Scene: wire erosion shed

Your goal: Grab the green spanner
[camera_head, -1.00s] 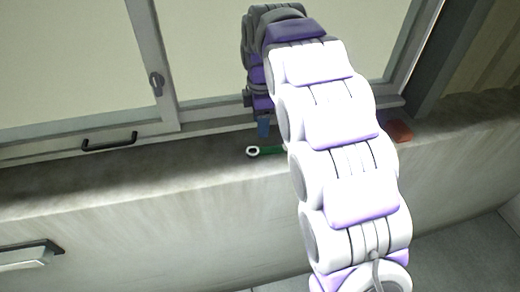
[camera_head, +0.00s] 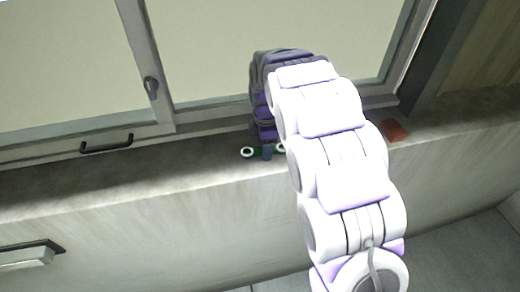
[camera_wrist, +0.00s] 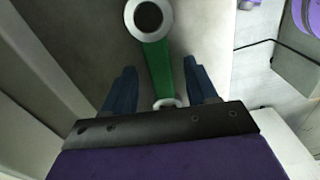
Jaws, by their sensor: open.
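The green spanner (camera_wrist: 158,68) lies on the concrete ledge, its handle green and its ring ends pale. In the wrist view one ring end is at the top, and the handle runs down between my two blue fingers. My gripper (camera_wrist: 160,78) is open, with a finger on each side of the handle and a gap on both sides. The other ring end shows partly at the black palm edge. In the head view the spanner (camera_head: 257,153) shows below my gripper (camera_head: 267,152), partly covered by a finger and my arm.
The ledge (camera_head: 130,172) runs along under a sliding window with a dark handle (camera_head: 107,143). A reddish block (camera_head: 395,131) lies on the ledge to the right of my arm. A wall fitting (camera_head: 30,256) is at lower left.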

